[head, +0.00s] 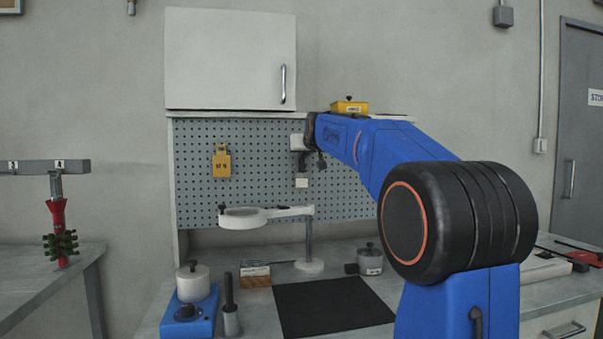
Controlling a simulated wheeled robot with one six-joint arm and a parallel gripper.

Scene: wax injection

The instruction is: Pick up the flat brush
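I cannot make out the flat brush for certain. A small wooden block (257,281) with several thin tools at its top stands on the bench, left of the black mat; the tools are too small to tell apart. My gripper (317,161) is at the far end of my blue arm, in front of the pegboard and well above the bench. It is small, dark and partly hidden by my arm, so its fingers do not show clearly. No held thing can be made out.
A ring magnifier (244,218) on a stand overhangs the bench near the block. A blue wax pot (190,314), a dark-handled tool (230,306) and a lidded grey pot (370,261) stand around. The black mat (333,305) is bare.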

